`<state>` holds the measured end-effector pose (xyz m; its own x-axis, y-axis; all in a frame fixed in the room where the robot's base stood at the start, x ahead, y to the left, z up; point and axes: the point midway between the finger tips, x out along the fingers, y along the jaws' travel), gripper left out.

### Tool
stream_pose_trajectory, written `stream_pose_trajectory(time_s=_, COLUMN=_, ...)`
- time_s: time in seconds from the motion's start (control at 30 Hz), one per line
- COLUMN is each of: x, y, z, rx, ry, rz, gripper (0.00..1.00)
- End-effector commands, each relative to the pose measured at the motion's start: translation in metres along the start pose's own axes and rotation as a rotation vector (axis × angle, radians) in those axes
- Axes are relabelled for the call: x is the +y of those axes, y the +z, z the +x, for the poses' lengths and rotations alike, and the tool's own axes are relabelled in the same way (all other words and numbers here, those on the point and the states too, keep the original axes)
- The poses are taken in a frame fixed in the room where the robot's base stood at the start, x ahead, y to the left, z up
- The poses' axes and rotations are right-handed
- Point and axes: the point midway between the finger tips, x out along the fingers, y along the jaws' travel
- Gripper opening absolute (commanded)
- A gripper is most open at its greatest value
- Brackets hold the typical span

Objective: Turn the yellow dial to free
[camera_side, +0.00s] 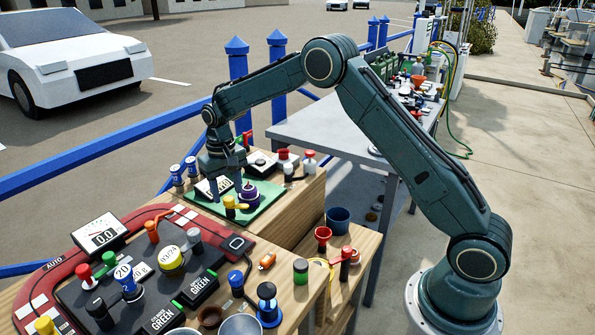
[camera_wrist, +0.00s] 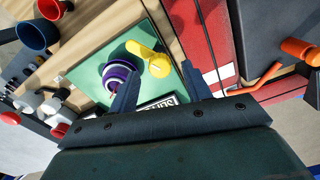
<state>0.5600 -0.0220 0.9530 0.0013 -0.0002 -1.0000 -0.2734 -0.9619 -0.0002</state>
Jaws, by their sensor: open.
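A yellow dial with a bulb-like knob and a lever arm (camera_wrist: 150,57) sits on a green plate (camera_wrist: 168,28) in the wrist view. In the side view the yellow dial (camera_side: 231,206) is near the plate's front-left edge. A purple ringed knob (camera_wrist: 117,75) stands beside it; it also shows in the side view (camera_side: 249,194). My gripper (camera_wrist: 158,83) is open and empty above the plate; in the side view (camera_side: 227,184) it is behind the yellow dial, apart from it. A white label by the fingers is partly hidden and I cannot read it.
A red-edged console (camera_side: 130,225) holds a meter (camera_side: 99,233), another yellow round knob (camera_side: 171,260), a blue knob and several levers. White and red knobs (camera_side: 287,160) crowd behind the plate. Cups (camera_side: 338,220) stand at the right on a lower shelf.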

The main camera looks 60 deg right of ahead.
Motion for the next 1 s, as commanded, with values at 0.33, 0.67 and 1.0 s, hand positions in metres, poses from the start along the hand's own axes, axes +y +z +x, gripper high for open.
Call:
stream_pose_trajectory(time_s=0.33, x=0.0, y=-0.001, z=-0.056, rx=0.005, ry=-0.001, rz=0.0, gripper=0.49)
stream_pose_trajectory(time_s=0.67, x=0.0, y=-0.001, z=-0.105, rx=0.004, ry=-0.001, rz=0.001, gripper=0.49)
stream_pose_trajectory(time_s=1.0, x=0.0, y=0.0, z=-0.121, rx=0.002, ry=0.0, rz=0.001, gripper=0.49)
